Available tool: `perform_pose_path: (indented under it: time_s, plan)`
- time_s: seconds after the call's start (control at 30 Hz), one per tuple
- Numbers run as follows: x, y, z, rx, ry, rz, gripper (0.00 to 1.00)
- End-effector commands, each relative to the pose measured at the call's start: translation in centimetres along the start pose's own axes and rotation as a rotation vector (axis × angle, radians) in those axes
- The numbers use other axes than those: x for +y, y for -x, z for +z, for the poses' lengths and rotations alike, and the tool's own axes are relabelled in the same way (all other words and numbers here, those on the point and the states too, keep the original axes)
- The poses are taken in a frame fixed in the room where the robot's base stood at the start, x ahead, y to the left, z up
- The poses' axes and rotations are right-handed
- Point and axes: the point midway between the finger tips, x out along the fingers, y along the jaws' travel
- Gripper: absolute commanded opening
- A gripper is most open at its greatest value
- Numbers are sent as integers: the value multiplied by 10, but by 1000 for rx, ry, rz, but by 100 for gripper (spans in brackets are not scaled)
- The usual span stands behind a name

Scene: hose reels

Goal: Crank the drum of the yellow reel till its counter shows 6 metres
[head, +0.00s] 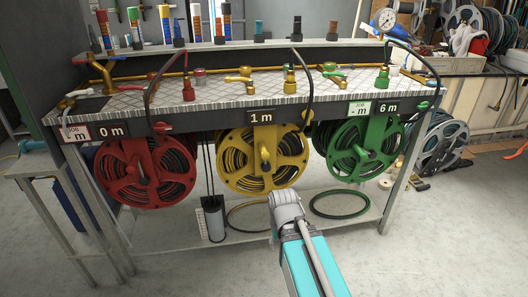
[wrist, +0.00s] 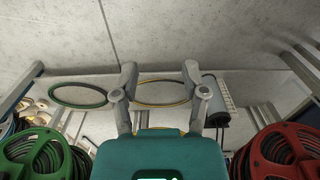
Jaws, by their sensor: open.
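The yellow reel (head: 236,178) hangs under the bench, between the red and green reels, wound with dark hose. Its counter (head: 261,116) above it reads 1 m. My arm reaches up from below in front of the reel; the fingers cannot be made out in the head view. In the wrist view my gripper (wrist: 160,70) has its two fingers apart with nothing between them. There the yellow reel is mostly hidden by the teal housing, and the picture is turned over, with green left.
The red reel (head: 124,181) with counter 0 m is at left, the green reel (head: 338,158) with counter 6 m at right. The floor in front is clear.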

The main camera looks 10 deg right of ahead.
Motion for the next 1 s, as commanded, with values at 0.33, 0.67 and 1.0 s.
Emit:
perform_pose_path:
  time_s: [0.33, 0.67, 1.0]
  plan:
    - [3, 0, -12, -1, 15, 67, 73]
    - [9, 10, -70, 14, 105, 405, 73]
    - [-14, 58, -151, 90, 214, 873, 73]
